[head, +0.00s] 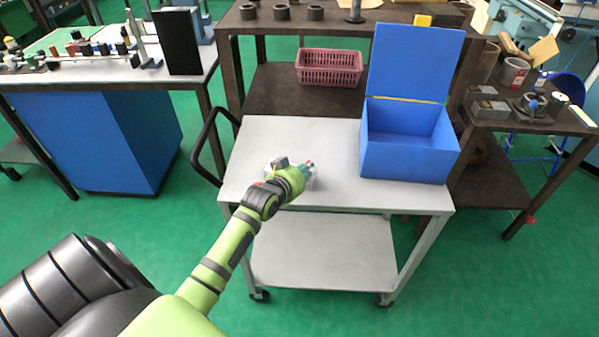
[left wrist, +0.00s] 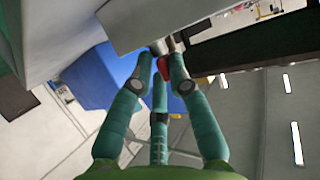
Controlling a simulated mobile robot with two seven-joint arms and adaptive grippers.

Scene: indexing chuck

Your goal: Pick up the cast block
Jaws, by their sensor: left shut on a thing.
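My left gripper (head: 306,167) is over the white top of the wheeled cart (head: 258,135), left of the blue box. Its teal fingers also show in the left wrist view (left wrist: 164,66), closed in around a small greyish piece, which I take for the cast block (left wrist: 164,46). The fingers and hand hide most of it, so its shape is unclear. A red bit (left wrist: 191,66) shows beside the right fingertip. I cannot tell whether the piece touches the cart top. My right gripper is not in view.
An open blue box (head: 410,160) with its lid up stands on the cart's right side. A black handle (head: 204,150) curves off the cart's left end. A pink basket (head: 330,67) lies on a shelf behind. The cart top behind my gripper is clear.

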